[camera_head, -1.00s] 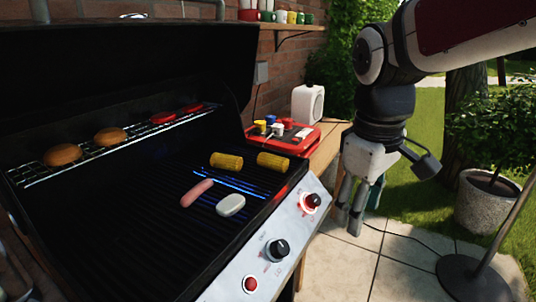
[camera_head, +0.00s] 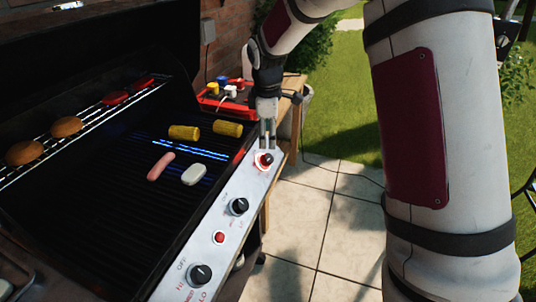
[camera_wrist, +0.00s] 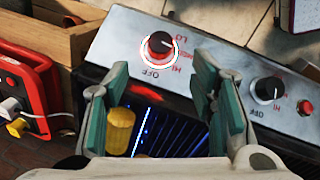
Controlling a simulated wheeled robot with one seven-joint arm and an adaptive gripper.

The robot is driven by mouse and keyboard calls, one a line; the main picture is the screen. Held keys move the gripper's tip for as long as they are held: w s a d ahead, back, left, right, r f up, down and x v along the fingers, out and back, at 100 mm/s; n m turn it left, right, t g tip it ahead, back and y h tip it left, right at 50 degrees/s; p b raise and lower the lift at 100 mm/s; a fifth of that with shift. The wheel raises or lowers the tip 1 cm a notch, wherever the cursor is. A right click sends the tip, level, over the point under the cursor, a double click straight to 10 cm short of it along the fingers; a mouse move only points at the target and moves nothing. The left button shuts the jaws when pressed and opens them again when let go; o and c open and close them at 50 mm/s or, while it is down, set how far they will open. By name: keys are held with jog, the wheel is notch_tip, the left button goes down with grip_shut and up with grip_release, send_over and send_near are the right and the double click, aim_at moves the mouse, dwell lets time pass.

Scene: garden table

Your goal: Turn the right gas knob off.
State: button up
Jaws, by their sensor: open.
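The right gas knob (camera_head: 265,159) is dark with a lit red and white ring, at the far end of the grill's silver front panel (camera_head: 230,190). In the wrist view the right knob (camera_wrist: 159,46) has the OFF, HI and LO marks around it; I cannot surely tell where it points. My gripper (camera_head: 268,143) is just above it, fingers pointing down. In the wrist view my gripper (camera_wrist: 160,72) is open, its teal pads spread, with the knob ahead of the gap between them. I see nothing held. Blue flames (camera_head: 190,148) burn under the grate near the corn.
The middle knob (camera_head: 239,206) and left knob (camera_head: 200,275) sit along the panel, with a red button (camera_head: 219,237) between them. Corn (camera_head: 184,132), a sausage (camera_head: 160,167) and a white piece (camera_head: 194,174) lie on the grate. A red case (camera_head: 225,103) stands beyond.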

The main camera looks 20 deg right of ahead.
aim_at(268, 157)
jog(key=f, duration=0.3)
jog(key=w+f, duration=0.1)
jog(key=f, duration=0.5)
jog(key=shift+w+d+f+b, duration=0.3)
jog(key=shift+w+f, duration=0.05)
jog(key=c, duration=1.1)
